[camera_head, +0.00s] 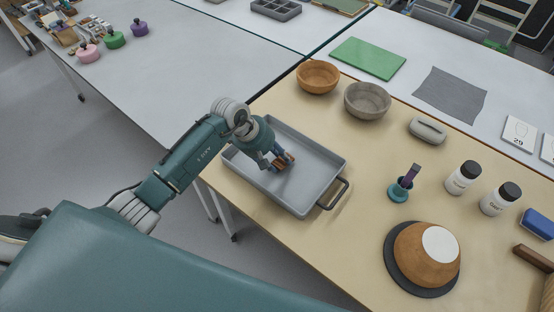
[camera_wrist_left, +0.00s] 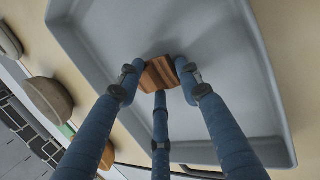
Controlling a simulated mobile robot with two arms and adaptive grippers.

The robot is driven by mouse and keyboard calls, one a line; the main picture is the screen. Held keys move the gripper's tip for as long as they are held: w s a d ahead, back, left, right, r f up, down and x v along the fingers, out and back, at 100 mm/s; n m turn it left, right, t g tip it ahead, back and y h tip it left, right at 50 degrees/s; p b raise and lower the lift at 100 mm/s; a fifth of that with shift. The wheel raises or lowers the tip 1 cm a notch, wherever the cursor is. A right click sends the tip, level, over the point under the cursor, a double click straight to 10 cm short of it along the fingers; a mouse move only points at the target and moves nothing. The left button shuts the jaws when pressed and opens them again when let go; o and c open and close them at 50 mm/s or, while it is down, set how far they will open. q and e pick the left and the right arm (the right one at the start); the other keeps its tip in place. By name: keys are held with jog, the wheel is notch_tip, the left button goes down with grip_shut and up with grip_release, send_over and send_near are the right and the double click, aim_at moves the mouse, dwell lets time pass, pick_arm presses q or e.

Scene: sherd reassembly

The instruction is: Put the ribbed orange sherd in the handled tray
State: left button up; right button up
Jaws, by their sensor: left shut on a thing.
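The ribbed orange sherd (camera_wrist_left: 161,73) is a small brown-orange piece with ridges, held between the blue fingers of my left gripper (camera_wrist_left: 160,78). In the head view the sherd (camera_head: 281,164) shows partly below the fingers of my left gripper (camera_head: 284,159). My left gripper is shut on it, over the inside of the grey handled tray (camera_head: 323,158). The tray also shows in the left wrist view (camera_wrist_left: 225,40). I cannot tell whether the sherd touches the tray floor. The fingers hide part of it. My right gripper is not in view.
Behind the tray stand an orange bowl (camera_head: 318,77) and a grey bowl (camera_head: 367,101). To its right are a teal holder (camera_head: 399,191), white jars (camera_head: 462,178) and an upturned orange bowl (camera_head: 420,262) on a dark disc. The tray floor around the gripper looks empty.

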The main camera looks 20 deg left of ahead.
pick_arm(q)
jog(key=shift+s+f, duration=0.25)
jog(key=shift+f, duration=0.2)
jog(key=o, duration=0.9)
jog(key=shift+s, duration=0.1)
jog(key=shift+c, duration=0.2)
jog(key=shift+w+f, duration=0.1)
jog(key=shift+w, duration=0.2)
jog(key=shift+r, duration=0.3)
jog(key=shift+d+r+p, duration=0.1)
jog(key=shift+r+p, duration=0.4)
jog(key=shift+p, duration=0.1)
jog(key=b+v, duration=0.2)
jog(key=v, duration=1)
